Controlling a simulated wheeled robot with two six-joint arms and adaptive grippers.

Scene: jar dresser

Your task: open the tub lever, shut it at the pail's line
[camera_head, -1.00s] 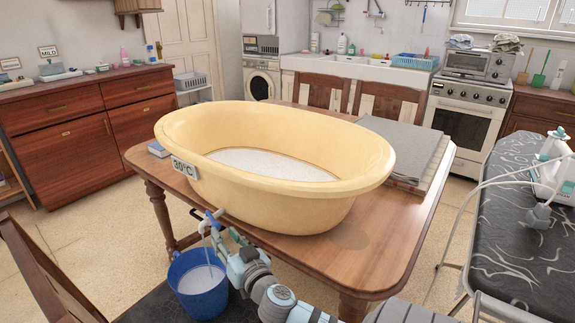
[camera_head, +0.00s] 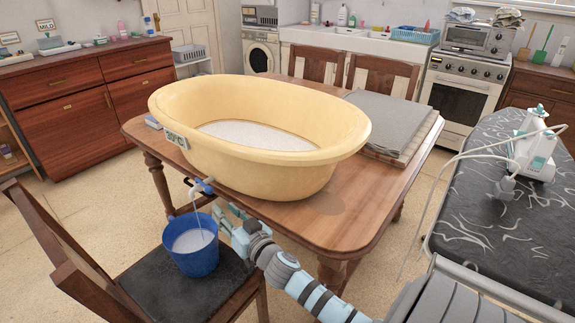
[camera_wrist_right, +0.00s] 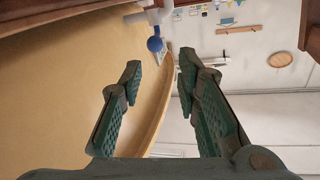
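The cream-yellow tub (camera_head: 330,150) stands on the wooden table, with water inside. Its tap (camera_head: 201,185), with a blue lever, sticks out at the front left; the blue knob (camera_wrist_right: 154,44) also shows in the right wrist view. A thin pale stream runs from the tap into the blue pail (camera_head: 196,262) on the chair. The pail holds whitish water; I cannot make out a line inside it. My right gripper (camera_head: 229,217) is open and empty, to the right of and below the tap, apart from it; its spread fingers (camera_wrist_right: 160,75) show in the wrist view. My left gripper is not in view.
The dark chair (camera_head: 150,291) stands before the wooden table (camera_head: 335,222). A grey folded cloth (camera_head: 395,122) lies right of the tub. An ironing board (camera_head: 495,238) with a white iron (camera_head: 535,150) stands at the right.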

